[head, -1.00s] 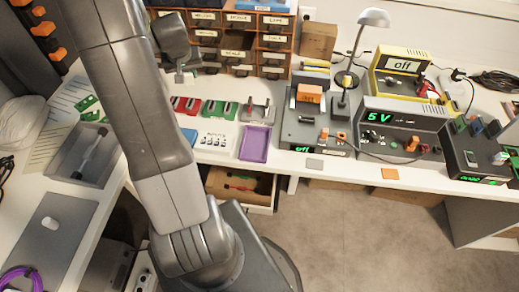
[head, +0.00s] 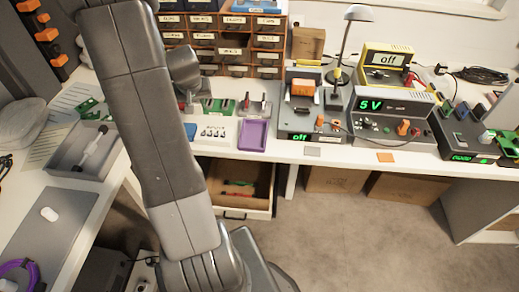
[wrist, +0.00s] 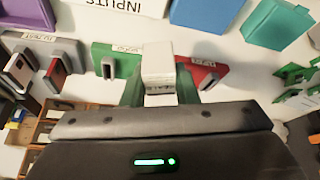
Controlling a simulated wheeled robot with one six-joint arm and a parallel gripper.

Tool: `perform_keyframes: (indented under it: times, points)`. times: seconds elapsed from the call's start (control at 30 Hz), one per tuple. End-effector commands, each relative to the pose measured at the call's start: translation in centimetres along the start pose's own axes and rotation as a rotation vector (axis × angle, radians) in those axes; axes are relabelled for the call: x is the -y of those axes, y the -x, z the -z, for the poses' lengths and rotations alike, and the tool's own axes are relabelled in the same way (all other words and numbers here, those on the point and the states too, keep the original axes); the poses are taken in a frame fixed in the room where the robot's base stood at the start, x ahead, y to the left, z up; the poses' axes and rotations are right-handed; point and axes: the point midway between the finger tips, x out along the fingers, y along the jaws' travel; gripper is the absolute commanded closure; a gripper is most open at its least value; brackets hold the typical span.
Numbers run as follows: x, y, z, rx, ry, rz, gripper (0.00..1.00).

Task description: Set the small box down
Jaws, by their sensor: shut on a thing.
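My gripper (wrist: 160,90) is shut on a small white box (wrist: 158,62) with a dark marking on its near face. In the wrist view the box is in front of a green holder (wrist: 112,60) and a red holder (wrist: 205,74), over the white bench. I cannot tell whether the box touches the bench. In the head view my arm crosses the left middle, and its end is at the back of the bench by the holders. The box cannot be made out there.
A grey holder (wrist: 28,66) stands beside the green one. A purple tray (head: 254,135) and a white labelled block (head: 214,133) lie towards the bench's front edge. A drawer cabinet (head: 236,54) stands behind. A drawer (head: 246,208) hangs open below.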

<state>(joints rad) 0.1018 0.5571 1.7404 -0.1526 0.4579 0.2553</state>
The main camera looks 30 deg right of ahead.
Motion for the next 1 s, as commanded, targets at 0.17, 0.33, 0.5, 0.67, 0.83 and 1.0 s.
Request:
perform_keyframes:
  times: [0.17, 0.33, 0.5, 0.67, 0.83, 1.0]
  points:
    - [-6.8, 0.9, -1.3, -0.005, -0.114, -0.046, 0.96]
    - [-12.3, 2.9, -3.2, -0.002, -0.213, -0.08, 0.96]
    - [-15.4, 4.6, -4.9, 0.002, -0.273, -0.099, 0.96]
    - [-16.5, 4.8, -5.9, 0.006, -0.294, -0.104, 0.96]
    - [-16.6, 2.0, -7.2, 0.01, -0.297, -0.105, 0.96]
    - [-16.5, -0.1, -8.0, 0.007, -0.296, -0.105, 0.96]
